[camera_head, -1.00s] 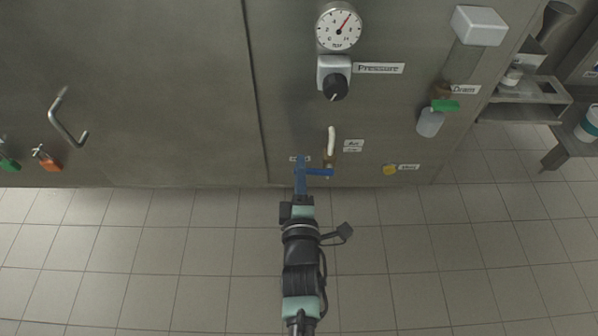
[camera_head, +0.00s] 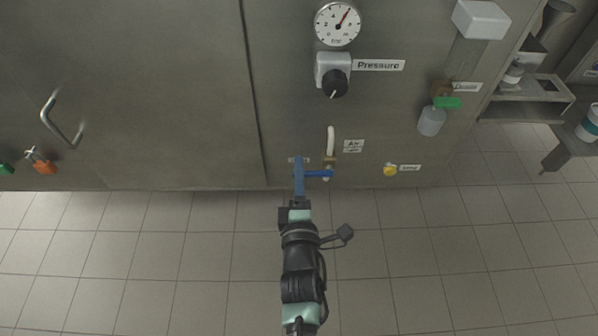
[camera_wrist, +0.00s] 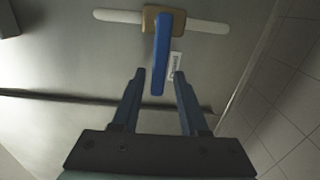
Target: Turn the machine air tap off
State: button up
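The air tap has a blue lever handle (camera_wrist: 160,62) on a brass valve body (camera_wrist: 150,14) in a white pipe. In the head view the blue handle (camera_head: 318,173) points left from the valve, across the pipe's line, beside the "Air" label (camera_head: 353,146). My gripper (camera_wrist: 159,74) is open in the wrist view, with its two blue fingers apart. The handle's free end lies in line with the gap between the fingertips. Whether it is inside the gap is hard to tell, and no finger visibly touches it. In the head view my gripper (camera_head: 299,160) is just left of the handle.
A pressure gauge (camera_head: 337,24) and black pressure knob (camera_head: 335,83) are above the tap. A yellow knob (camera_head: 390,170) is to the right. A green-handled drain tap (camera_head: 447,103) is over a grey bottle (camera_head: 431,121). The tiled floor (camera_head: 180,260) in front is clear.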

jog(key=shift+s+r, duration=0.1)
jog(key=s+p, duration=0.2)
jog(key=s, duration=1)
jog(key=shift+s+p, duration=0.4)
